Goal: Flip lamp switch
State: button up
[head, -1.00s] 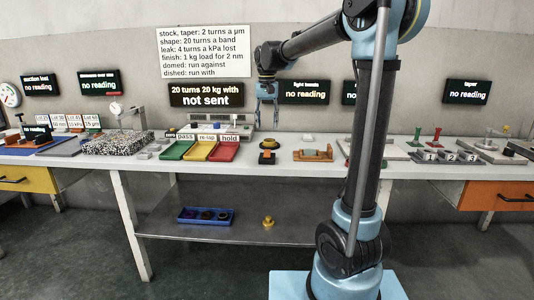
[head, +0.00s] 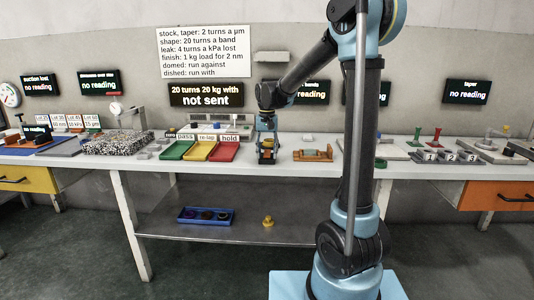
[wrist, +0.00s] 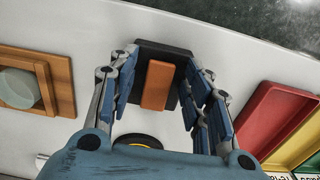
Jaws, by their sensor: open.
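The lamp switch, a black block with an orange rocker, lies between the fingers in the wrist view (wrist: 157,86). In the head view the switch (head: 267,158) is on the white bench, partly covered by my gripper (head: 267,148). My gripper in the wrist view (wrist: 161,62) is open, with one blue finger on each side of the switch and nothing held. I cannot tell whether the fingers touch the block. Which way the rocker is tilted is unclear.
A round black and yellow piece (wrist: 140,141) is close by, partly hidden by my gripper. A wooden holder with a pale disc (wrist: 18,88) is on one side, a red tray (wrist: 288,118) on the other. The bench edge is just past the switch.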

aim_at(267, 153)
jog(key=c, duration=1.1)
jog(key=shift+o, duration=0.2)
jog(key=shift+w, duration=0.1)
jog(key=shift+w+r+g, duration=0.1)
jog(key=shift+g, duration=0.5)
jog(key=o, duration=1.1)
jog(key=shift+c, duration=0.2)
jog(key=shift+r, duration=0.1)
notch_tip(267, 153, up, 12)
jog(key=w, duration=0.1)
jog(key=shift+w+f, duration=0.2)
